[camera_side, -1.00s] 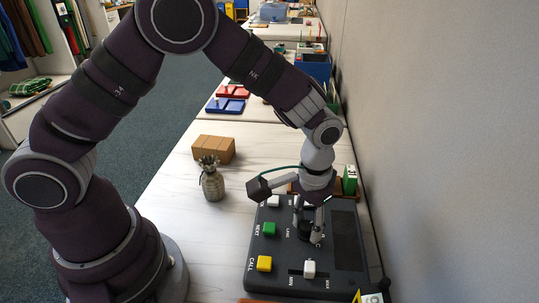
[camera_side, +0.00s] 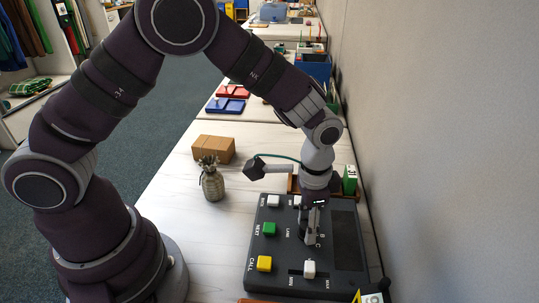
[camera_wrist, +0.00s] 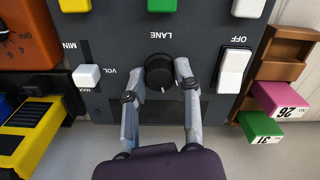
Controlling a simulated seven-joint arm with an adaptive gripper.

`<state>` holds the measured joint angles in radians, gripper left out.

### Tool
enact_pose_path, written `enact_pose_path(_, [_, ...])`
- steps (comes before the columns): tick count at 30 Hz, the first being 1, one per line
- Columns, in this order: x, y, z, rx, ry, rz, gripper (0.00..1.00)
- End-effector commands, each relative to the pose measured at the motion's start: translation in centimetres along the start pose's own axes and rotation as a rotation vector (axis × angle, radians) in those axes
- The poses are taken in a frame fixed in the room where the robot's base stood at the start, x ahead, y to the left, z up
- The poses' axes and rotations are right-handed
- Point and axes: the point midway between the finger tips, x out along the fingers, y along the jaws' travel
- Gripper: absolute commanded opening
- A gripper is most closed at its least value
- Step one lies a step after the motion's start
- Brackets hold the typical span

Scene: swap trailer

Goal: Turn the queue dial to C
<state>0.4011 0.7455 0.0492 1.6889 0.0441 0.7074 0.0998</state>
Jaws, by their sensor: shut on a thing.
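The queue dial, a round black knob (camera_wrist: 160,70) with a white pointer line, sits on the dark control panel (camera_wrist: 120,50) beside the word LANE, which reads upside down in the wrist view. My gripper (camera_wrist: 160,87) has one finger on each side of the knob and is shut on it. The pointer line faces the bottom of the wrist view. In the side view my gripper (camera_side: 310,240) comes down on the panel (camera_side: 347,240) and hides the knob. Which letter the pointer meets cannot be told.
A white slider (camera_wrist: 87,76), a white OFF switch (camera_wrist: 233,68), a green button (camera_side: 269,229) and a yellow button (camera_side: 264,263) surround the dial. A wall runs along the right.

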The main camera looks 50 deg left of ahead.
Motion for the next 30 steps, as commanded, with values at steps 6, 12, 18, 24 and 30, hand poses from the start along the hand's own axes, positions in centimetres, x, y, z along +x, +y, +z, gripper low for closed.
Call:
enact_pose_path(6, [-0.03,0.00,-0.01,0.202,0.000,-0.001,0.00])
enact_pose_path(12, [-0.03,-0.02,-0.01,0.391,0.000,-0.001,0.00])
enact_pose_path(18, [-0.04,-0.01,-0.01,0.579,0.000,-0.001,0.00])
enact_pose_path(24, [-0.03,0.00,-0.01,0.745,0.000,-0.001,0.00])
enact_pose_path(30, [-0.04,-0.01,-0.01,0.874,0.000,0.000,0.00])
